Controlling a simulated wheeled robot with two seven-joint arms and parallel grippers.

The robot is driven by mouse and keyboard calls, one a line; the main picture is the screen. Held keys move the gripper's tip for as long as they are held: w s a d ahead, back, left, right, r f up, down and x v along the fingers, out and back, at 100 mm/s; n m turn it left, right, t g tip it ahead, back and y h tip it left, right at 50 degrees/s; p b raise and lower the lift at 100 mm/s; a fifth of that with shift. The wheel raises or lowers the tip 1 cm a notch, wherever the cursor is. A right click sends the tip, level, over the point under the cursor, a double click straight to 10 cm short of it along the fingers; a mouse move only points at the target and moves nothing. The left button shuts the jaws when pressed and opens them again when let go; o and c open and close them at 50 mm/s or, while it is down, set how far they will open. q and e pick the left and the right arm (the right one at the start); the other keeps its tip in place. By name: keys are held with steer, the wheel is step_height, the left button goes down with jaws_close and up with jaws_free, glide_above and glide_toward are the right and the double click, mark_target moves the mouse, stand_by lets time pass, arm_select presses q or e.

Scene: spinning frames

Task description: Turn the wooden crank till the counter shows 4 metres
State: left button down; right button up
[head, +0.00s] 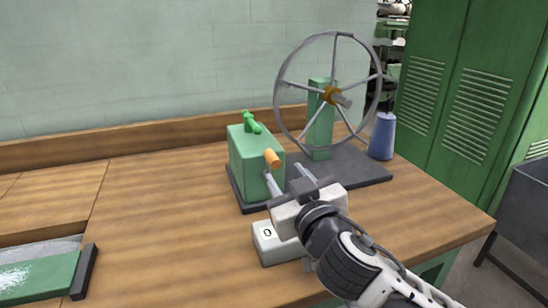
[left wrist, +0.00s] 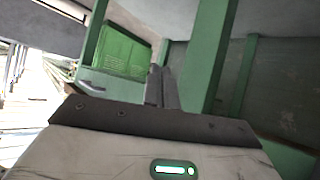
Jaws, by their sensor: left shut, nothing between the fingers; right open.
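The wooden crank handle (head: 271,158) is a short orange-brown knob in front of the green gear box (head: 250,156) in the head view. My right gripper (head: 288,179) is open and empty, just below and to the right of the handle. The handle shows close beyond its left fingertip; I cannot tell whether they touch. The white counter (head: 272,243) stands on the bench below the gripper and reads 0; my right wrist hides part of it. My left gripper (left wrist: 162,86) shows only in the left wrist view, shut and empty, away from the bench.
A large spoked wheel (head: 336,33) stands behind the right gripper on the dark base (head: 352,168). The bench (head: 160,205) between is clear.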

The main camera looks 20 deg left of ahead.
mark_target(279, 167)
steer(key=x, duration=0.7)
steer(key=shift+w+a, duration=0.1)
steer(key=shift+w, duration=0.05)
jaws_close()
